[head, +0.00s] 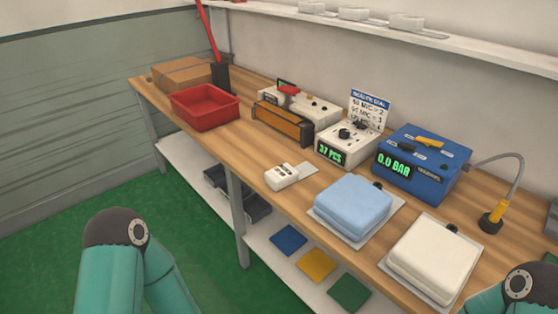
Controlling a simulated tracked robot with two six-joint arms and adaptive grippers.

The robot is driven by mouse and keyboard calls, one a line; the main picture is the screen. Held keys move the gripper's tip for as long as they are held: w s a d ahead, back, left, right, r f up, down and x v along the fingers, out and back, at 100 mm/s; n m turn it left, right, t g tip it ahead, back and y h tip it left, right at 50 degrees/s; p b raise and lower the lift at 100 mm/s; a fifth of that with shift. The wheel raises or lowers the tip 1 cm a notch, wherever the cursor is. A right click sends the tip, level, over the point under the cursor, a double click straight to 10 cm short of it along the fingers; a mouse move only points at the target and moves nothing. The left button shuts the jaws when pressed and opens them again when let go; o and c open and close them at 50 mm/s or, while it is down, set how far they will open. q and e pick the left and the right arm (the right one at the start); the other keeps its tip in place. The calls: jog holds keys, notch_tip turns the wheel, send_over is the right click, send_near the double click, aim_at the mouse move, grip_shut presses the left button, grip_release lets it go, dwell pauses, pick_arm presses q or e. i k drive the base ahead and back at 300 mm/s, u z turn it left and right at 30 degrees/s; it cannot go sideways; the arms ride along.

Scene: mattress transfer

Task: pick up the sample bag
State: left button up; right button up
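I cannot tell for sure which thing is the sample bag. A small white block with a clear flap (283,176) lies near the bench's front edge, left of the folded pieces. A folded light-blue mattress-like piece (353,204) lies on a clear sheet. A folded white one (432,257) lies on another clear sheet to its right, close to my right arm in the picture. Only upper links of my arms show, at the lower left and lower right. Neither gripper is in view, and nothing is seen held.
The wooden bench (228,150) carries a red tray (205,107), a cardboard box (182,74), a sealer with an orange-brown bar (282,124), a white counter reading 37 PCS (347,143), and a blue machine reading 0.0 BAR (421,165). A hose (520,180) stands at right. Coloured squares lie below.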

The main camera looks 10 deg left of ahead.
aim_at(279, 177)
jog(key=u, duration=0.35)
jog(key=i, duration=0.9)
jog(key=u, duration=0.55)
jog(key=k, duration=0.8)
jog(key=u, duration=0.2)
jog(key=i, duration=0.75)
jog(key=z, duration=0.05)
